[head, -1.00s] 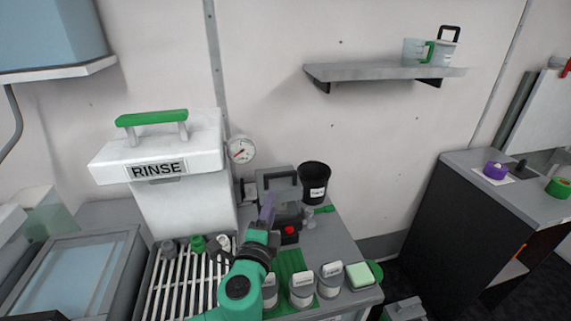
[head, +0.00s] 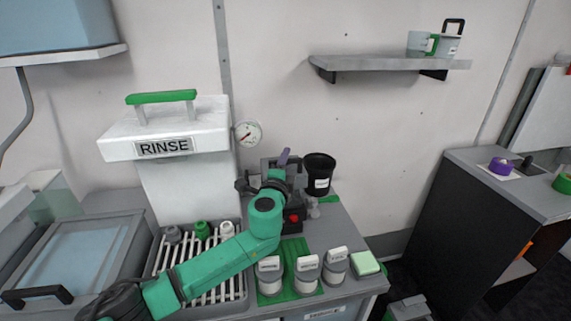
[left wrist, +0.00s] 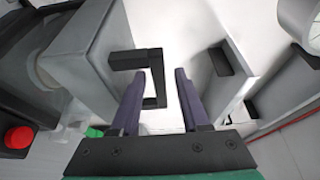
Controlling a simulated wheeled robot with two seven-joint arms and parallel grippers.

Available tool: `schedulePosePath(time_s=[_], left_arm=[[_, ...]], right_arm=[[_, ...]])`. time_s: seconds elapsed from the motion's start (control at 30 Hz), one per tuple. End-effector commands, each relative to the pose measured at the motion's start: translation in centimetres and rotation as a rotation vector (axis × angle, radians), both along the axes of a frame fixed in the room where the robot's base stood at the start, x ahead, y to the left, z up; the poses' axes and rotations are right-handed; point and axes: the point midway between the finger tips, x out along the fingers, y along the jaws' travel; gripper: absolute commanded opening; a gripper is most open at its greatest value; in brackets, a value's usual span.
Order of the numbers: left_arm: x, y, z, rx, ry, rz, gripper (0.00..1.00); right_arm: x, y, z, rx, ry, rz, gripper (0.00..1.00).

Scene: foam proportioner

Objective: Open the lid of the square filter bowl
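The square filter bowl is a grey box at the back of the bench, mostly hidden behind my left arm in the head view. Its grey lid (head: 266,162) shows beside the gripper. In the left wrist view the lid (left wrist: 88,55) fills the left side, with its black handle (left wrist: 157,75) standing out to the right; the lid looks closed. My left gripper (head: 283,157) is at the handle. In the left wrist view its purple fingers (left wrist: 158,88) are apart, with the handle's bar showing between them and no grip on it. My right gripper is out of view.
A black cup (head: 319,175) stands close right of the bowl, and a red knob (head: 293,217) is in front. A pressure gauge (head: 248,133) and the white RINSE tank (head: 185,185) are to the left. Several grey-capped bottles (head: 307,272) stand along the front.

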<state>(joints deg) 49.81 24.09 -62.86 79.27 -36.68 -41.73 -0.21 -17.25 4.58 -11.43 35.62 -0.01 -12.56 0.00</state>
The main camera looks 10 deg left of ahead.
Motion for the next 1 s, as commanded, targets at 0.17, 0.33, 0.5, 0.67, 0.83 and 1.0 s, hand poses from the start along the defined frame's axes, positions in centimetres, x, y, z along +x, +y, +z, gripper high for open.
schedulePosePath(time_s=[0.17,0.33,0.5,0.67,0.83,1.0], left_arm=[[-0.03,0.01,-0.01,0.0,0.0,0.0,0.0],[-0.04,0.01,-0.05,0.0,0.0,0.0,0.0],[-0.05,0.01,-0.07,0.001,0.001,0.0,0.0],[-0.05,0.01,-0.1,0.001,0.001,0.0,0.0],[-0.06,0.01,-0.13,0.001,0.002,0.0,0.0],[-0.06,0.01,-0.16,0.001,0.002,0.0,0.0]], right_arm=[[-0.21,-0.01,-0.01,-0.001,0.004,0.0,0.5],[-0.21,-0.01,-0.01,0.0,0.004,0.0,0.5],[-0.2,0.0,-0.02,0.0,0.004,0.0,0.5],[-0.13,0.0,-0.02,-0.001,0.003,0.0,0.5],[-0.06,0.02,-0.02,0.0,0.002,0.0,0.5],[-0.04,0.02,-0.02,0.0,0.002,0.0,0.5]])
